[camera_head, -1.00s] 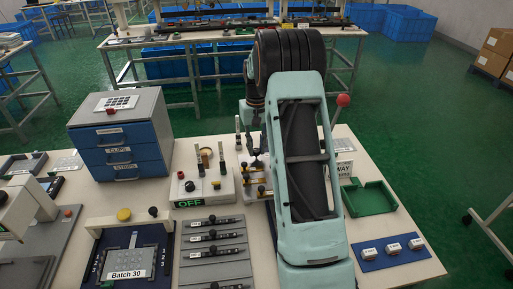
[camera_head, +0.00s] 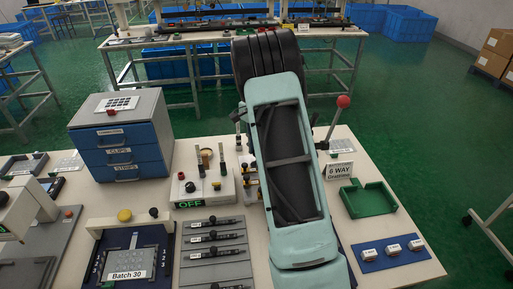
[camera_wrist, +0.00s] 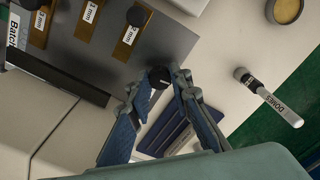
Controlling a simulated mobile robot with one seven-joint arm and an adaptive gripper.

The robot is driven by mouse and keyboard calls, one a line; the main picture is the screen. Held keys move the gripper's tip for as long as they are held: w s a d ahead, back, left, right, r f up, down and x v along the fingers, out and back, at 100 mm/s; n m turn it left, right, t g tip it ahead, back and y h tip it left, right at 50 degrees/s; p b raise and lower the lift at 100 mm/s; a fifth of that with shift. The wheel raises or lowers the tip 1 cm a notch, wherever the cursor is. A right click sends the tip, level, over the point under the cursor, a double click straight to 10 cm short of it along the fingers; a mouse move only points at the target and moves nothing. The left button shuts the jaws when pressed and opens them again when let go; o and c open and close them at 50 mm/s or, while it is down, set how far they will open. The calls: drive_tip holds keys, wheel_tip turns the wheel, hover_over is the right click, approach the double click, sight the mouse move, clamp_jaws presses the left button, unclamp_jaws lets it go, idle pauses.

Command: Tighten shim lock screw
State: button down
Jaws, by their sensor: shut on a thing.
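My gripper (camera_wrist: 160,86) has its two blue fingers on either side of a black round knob (camera_wrist: 159,76) in the wrist view, and it is shut on this knob. The knob looks like the lock screw head, but its shaft is out of sight. Brass shim plates with mm labels (camera_wrist: 131,35) lie on a grey plate at the upper left of the wrist view, with dark knobs on or beside them. In the head view my arm hides the gripper and the knob. Some brass pieces (camera_head: 249,188) show just left of my arm there.
In the head view a white box marked OFF (camera_head: 204,188) is left of my arm. A red-topped lever (camera_head: 343,101), a sign (camera_head: 339,170) and a green tray (camera_head: 368,199) are to its right.

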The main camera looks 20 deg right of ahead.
drive_tip(key=shift+w+r+m, duration=0.1)
drive_tip(key=shift+m, duration=0.7)
drive_tip(key=c, duration=1.7)
unclamp_jaws()
drive_tip(key=shift+c, duration=0.2)
wheel_tip(320, 180, up, 12)
